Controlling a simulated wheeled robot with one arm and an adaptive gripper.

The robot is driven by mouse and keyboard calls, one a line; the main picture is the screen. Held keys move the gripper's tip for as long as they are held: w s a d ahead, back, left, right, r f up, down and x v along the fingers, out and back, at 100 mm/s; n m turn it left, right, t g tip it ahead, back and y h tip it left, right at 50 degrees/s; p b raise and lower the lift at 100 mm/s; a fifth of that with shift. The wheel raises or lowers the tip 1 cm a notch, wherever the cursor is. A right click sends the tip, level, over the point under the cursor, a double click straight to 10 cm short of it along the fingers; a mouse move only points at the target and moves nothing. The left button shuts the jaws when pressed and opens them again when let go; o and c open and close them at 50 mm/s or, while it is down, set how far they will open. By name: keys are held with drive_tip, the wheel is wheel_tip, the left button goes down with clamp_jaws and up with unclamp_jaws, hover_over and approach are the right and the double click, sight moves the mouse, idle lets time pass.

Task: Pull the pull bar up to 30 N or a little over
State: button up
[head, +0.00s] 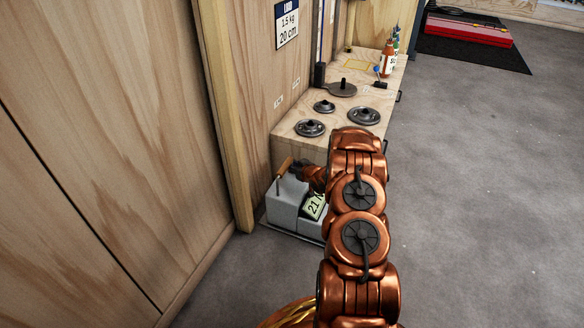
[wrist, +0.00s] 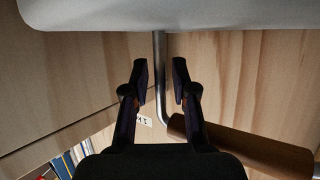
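The pull bar has a brown wooden grip (head: 285,166) on a thin metal rod above a grey box (head: 286,205). A tilted display (head: 315,206) on the box reads 21 N; my arm partly hides it. In the wrist view, the metal rod (wrist: 160,50) runs between the fingers of my gripper (wrist: 160,78), with a small gap visible on each side. The fingers look open around the rod. The wooden grip (wrist: 240,146) lies to the lower right, outside the fingers. In the head view, my gripper (head: 300,168) is beside the bar, mostly dark and small.
A wooden bench (head: 300,128) behind the box carries several dark round weights, one of them a disc (head: 364,116), and bottles (head: 388,58). A wooden wall (head: 110,130) and post stand close on the left. A sign (head: 287,24) reads 1.5 kg, 20 cm. Grey floor (head: 470,190) is clear right.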

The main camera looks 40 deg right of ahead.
clamp_jaws()
